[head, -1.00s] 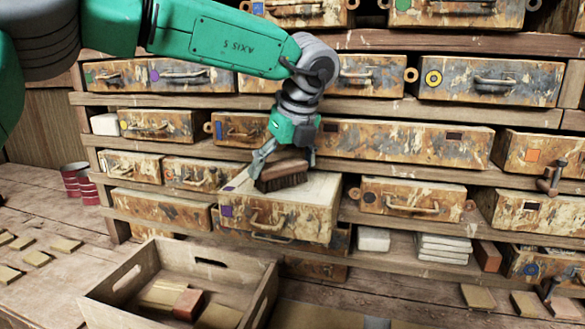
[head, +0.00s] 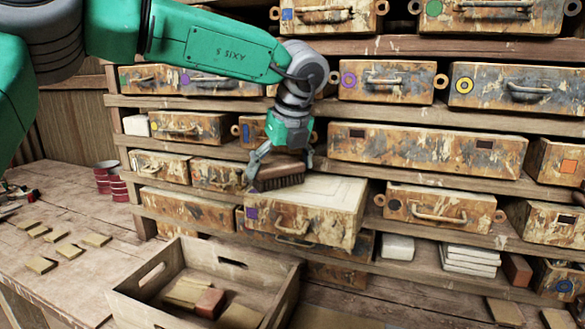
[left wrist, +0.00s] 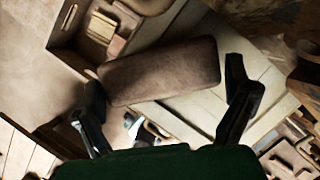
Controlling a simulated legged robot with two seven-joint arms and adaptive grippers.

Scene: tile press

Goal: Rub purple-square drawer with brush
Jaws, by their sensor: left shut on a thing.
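The purple-square drawer (head: 351,226) is pulled out of the rack, with a pale cream top and a purple square at the left of its front. My left gripper (head: 281,158) is shut on the brush (head: 277,176), which has a brown back and dark bristles pointing down. The brush is at the left rear part of the drawer's top; I cannot tell whether the bristles touch it. In the left wrist view the brush (left wrist: 160,73) lies between my fingers, over the pale drawer top (left wrist: 190,110). My right gripper is not in view.
A wooden crate (head: 135,309) holding several blocks stands in front, below the drawer. Other worn drawers, such as the orange-square one (head: 556,162), fill the rack. White tiles (head: 470,262) lie on a lower shelf. Red cans (head: 104,177) and flat tiles stand on the left bench.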

